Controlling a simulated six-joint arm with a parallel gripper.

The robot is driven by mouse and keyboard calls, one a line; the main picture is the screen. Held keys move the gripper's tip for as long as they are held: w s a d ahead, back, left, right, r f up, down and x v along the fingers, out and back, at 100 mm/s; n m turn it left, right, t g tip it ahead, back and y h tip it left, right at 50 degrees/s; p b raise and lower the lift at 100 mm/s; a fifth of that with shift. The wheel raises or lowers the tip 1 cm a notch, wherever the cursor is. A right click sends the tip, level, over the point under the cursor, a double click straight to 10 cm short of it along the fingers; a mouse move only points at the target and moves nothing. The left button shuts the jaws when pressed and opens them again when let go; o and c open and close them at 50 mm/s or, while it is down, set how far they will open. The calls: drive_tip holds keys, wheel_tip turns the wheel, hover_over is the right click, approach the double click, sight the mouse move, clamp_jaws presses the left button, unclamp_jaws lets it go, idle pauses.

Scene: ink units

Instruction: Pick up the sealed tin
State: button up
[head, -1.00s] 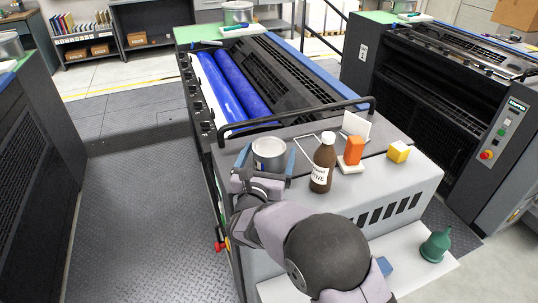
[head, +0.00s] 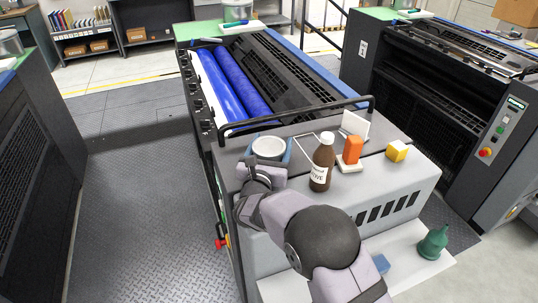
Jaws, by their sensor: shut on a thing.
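A round metal tin with a pale top (head: 268,146) is at the left of the grey end housing of the near press, left of the brown bottle. My gripper (head: 269,155) reaches it from the near side, with its blue fingers closed on either side of the tin. The tin's lower side is mostly hidden by my gripper, so I cannot tell whether its base touches the surface.
A brown labelled bottle (head: 322,163) stands close to the right of the tin. A black rail (head: 300,113) runs behind. A green funnel-like object (head: 433,241) stands on the lower shelf.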

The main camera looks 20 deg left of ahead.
drive_tip(key=shift+r+b, duration=1.2)
drive_tip(key=shift+r, duration=3.95)
